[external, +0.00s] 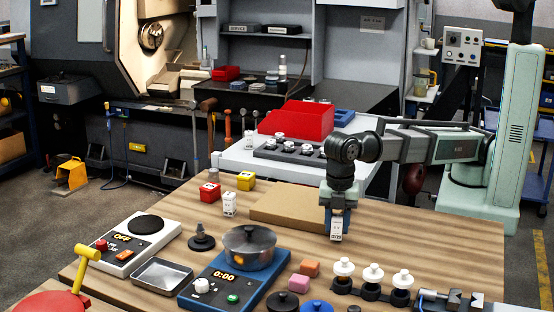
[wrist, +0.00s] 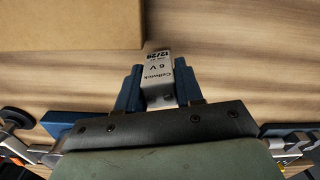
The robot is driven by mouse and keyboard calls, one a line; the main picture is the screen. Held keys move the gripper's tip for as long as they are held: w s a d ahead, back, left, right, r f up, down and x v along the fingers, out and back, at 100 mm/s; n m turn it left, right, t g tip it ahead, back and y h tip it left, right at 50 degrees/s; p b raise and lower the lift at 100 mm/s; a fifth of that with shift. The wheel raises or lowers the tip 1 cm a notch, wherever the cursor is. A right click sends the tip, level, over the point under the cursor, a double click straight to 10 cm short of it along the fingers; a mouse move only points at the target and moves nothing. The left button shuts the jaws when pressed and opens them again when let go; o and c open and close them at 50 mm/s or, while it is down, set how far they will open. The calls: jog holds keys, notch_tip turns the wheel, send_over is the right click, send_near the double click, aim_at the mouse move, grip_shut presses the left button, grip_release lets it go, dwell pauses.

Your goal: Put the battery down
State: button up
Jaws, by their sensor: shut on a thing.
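In the external view the battery (external: 336,230) hangs upright below my gripper (external: 338,211), over the right part of the wooden table (external: 430,240). My gripper's blue fingers (wrist: 160,92) are shut on the battery from both sides. Its lower end is close to the table top; I cannot tell whether it touches.
A brown board (external: 285,207) lies just left of the battery. A pot (external: 249,247) and a row of white-topped pieces (external: 372,273) are nearer the camera. Bare table lies right.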

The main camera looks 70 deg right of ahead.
aim_at(337, 215)
notch_tip(337, 215, up, 9)
jog(key=shift+f, duration=0.15)
jog(key=w+d+r+m, duration=0.1)
jog(key=w+d+m, duration=0.5)
jog(key=w+d, duration=2)
jog(key=w+d+r+m, duration=0.1)
jog(key=w+d+m, duration=0.5)
jog(key=w+d, duration=2.1)
jog(key=shift+s+d+f, duration=0.6)
jog(key=shift+s+f, duration=0.15)
jog(key=shift+f, duration=0.9)
jog(key=shift+s+d+f, duration=0.55)
jog(key=shift+s+f, duration=0.2)
jog(key=shift+f, duration=0.85)
jog(key=shift+s+d+f, duration=0.6)
jog(key=shift+s+f, duration=0.15)
jog(key=shift+f, duration=0.9)
jog(key=shift+f, duration=0.15)
jog(key=o, duration=1.1)
